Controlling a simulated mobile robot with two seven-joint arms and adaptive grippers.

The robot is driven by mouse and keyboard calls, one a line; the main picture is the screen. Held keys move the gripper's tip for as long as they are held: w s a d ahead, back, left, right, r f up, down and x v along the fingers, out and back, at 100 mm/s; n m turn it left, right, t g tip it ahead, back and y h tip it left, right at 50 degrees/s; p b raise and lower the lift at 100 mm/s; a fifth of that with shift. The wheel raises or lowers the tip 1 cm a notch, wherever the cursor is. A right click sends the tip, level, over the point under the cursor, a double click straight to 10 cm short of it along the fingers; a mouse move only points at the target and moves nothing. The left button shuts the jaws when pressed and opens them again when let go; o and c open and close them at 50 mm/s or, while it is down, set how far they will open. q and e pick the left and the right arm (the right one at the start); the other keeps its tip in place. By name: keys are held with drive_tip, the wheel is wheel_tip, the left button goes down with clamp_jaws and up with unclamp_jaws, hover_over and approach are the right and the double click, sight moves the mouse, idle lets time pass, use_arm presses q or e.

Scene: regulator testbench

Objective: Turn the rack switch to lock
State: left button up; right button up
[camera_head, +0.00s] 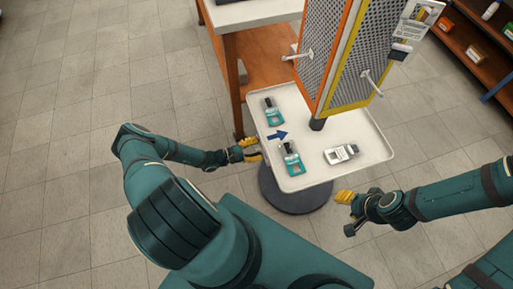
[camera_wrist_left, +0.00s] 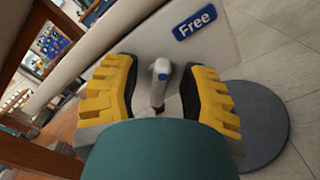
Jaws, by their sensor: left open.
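The rack switch (camera_wrist_left: 160,82) is a small light-coloured lever with a blue dot, set on the side of the white rack tray (camera_head: 368,122). In the left wrist view it stands between the two yellow fingers of my left gripper (camera_wrist_left: 160,100). The fingers are open, one on each side, and I cannot tell if they touch it. A blue label reading "Free" (camera_wrist_left: 195,20) is beside the switch. In the head view my left gripper (camera_head: 250,150) is at the tray's left edge, and the switch is hidden. My right gripper (camera_head: 345,197) is below the tray's front edge, its finger gap unclear.
Packaged items (camera_head: 272,112) (camera_head: 291,160) (camera_head: 341,154) lie on the tray around a blue arrow (camera_head: 277,135). A perforated display panel (camera_head: 335,50) with hooks rises from it. A round dark base (camera_head: 295,195) stands below. A wooden table (camera_head: 255,60) is behind; floor at left is clear.

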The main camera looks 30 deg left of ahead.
use_arm(q)
drive_tip(key=shift+o, duration=0.2)
clamp_jaws()
drive_tip(key=n, duration=0.4)
drive_tip(key=shift+w+n, duration=0.1)
drive_tip(key=shift+n, duration=0.3)
drive_tip(key=n, duration=0.4)
drive_tip(key=shift+a+r+n, duration=0.1)
drive_tip(key=shift+n, duration=0.2)
drive_tip(key=n, duration=0.4)
drive_tip(key=shift+w, duration=0.1)
drive_tip(key=shift+a+n, duration=0.1)
drive_tip(key=shift+n, duration=2.1)
